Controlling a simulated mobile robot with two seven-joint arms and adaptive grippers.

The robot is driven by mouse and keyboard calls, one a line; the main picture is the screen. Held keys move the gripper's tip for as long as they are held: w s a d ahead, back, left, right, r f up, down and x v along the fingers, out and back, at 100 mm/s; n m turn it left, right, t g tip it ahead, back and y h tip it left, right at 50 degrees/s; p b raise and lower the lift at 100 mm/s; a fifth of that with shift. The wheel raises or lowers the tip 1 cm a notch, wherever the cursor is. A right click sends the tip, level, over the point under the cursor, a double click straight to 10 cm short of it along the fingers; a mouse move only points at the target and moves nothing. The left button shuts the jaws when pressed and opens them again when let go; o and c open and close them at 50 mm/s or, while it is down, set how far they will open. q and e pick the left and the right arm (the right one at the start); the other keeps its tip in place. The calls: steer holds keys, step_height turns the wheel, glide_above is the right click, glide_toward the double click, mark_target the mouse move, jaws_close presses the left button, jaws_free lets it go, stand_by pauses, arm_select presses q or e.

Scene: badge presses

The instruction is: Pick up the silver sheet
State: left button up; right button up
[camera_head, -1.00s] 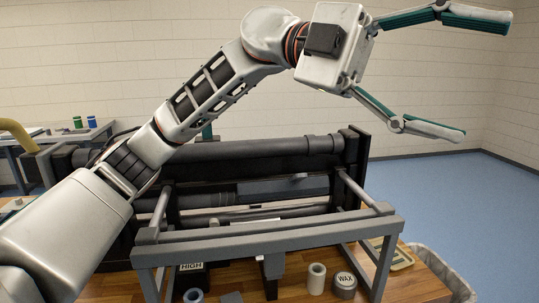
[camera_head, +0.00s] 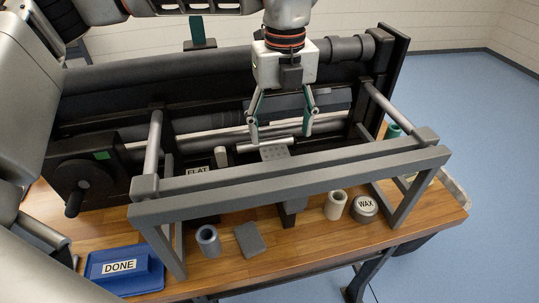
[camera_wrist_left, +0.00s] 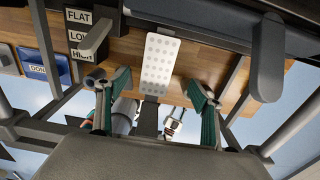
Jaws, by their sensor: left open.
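The silver sheet (camera_head: 274,153) is a small pale plate with rows of dots, inside the press behind the grey front bar, which hides its near edge in the head view. It also shows in the left wrist view (camera_wrist_left: 160,62), centred ahead between the fingers. My left gripper (camera_head: 282,130) points down just above and behind the sheet, its fingers spread wide. In the left wrist view the open fingers (camera_wrist_left: 150,88) are on either side of the sheet's near end, with nothing between them gripped.
The press's grey front bar (camera_head: 300,172) and thick rollers (camera_head: 200,80) surround the sheet. On the wooden table are a blue DONE tray (camera_head: 98,284), a grey block (camera_head: 249,240), a bluish roll (camera_head: 208,242), a pale roll (camera_head: 335,206) and a WAX tin (camera_head: 364,209).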

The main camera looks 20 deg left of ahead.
mark_target(278, 156)
arm_select(q)
steer(key=shift+s+a+f, duration=0.1)
steer(key=shift+s+f, duration=0.05)
steer(key=shift+f, duration=0.15)
step_height(278, 156, down, 2)
steer(key=shift+f+p, duration=0.2)
steer(key=shift+p, duration=0.1)
steer(key=shift+f+p, duration=0.5)
steer(key=shift+f, duration=1.8)
arm_select(e)
steer(key=shift+d+r, duration=0.1)
steer(key=shift+r, duration=0.8)
arm_select(q)
steer(key=shift+a, duration=0.1)
steer(key=shift+f+b, duration=0.25)
steer(key=shift+b, duration=0.3)
arm_select(e)
steer(key=shift+f, duration=0.45)
arm_select(q)
steer(key=c, duration=1.2)
